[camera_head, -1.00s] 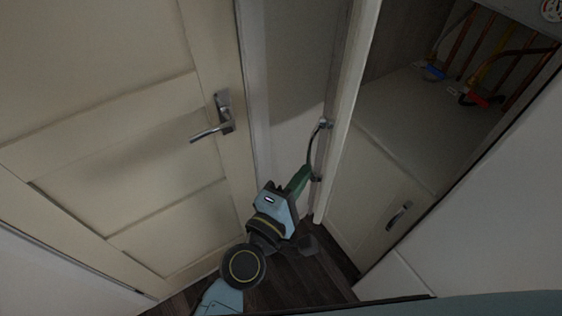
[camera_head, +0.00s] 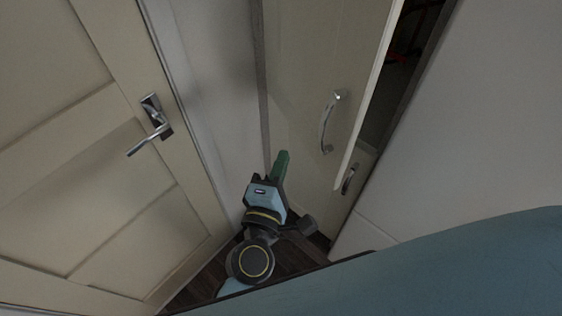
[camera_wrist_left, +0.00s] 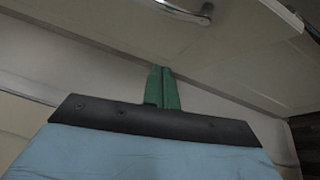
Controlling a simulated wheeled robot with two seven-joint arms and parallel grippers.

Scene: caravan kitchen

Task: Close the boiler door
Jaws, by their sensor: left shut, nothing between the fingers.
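The cream boiler door (camera_head: 300,60) with a curved metal handle (camera_head: 329,121) hangs partly open in the head view. A dark gap shows between its right edge and the cupboard. In the left wrist view, a door panel (camera_wrist_left: 110,20) with a metal handle (camera_wrist_left: 187,10) is above the fingers. My left gripper (camera_head: 282,157) has green fingers, shut and empty, at the lower left of the door, below the handle. The fingers also show in the left wrist view (camera_wrist_left: 162,86). I cannot tell whether they touch the door. My right gripper is not in view.
A cream room door (camera_head: 80,130) with a lever handle (camera_head: 151,129) stands at the left. A lower cupboard handle (camera_head: 348,178) shows below the boiler door. A white panel (camera_head: 480,130) is at the right. A little dark floor (camera_head: 205,284) shows at the bottom.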

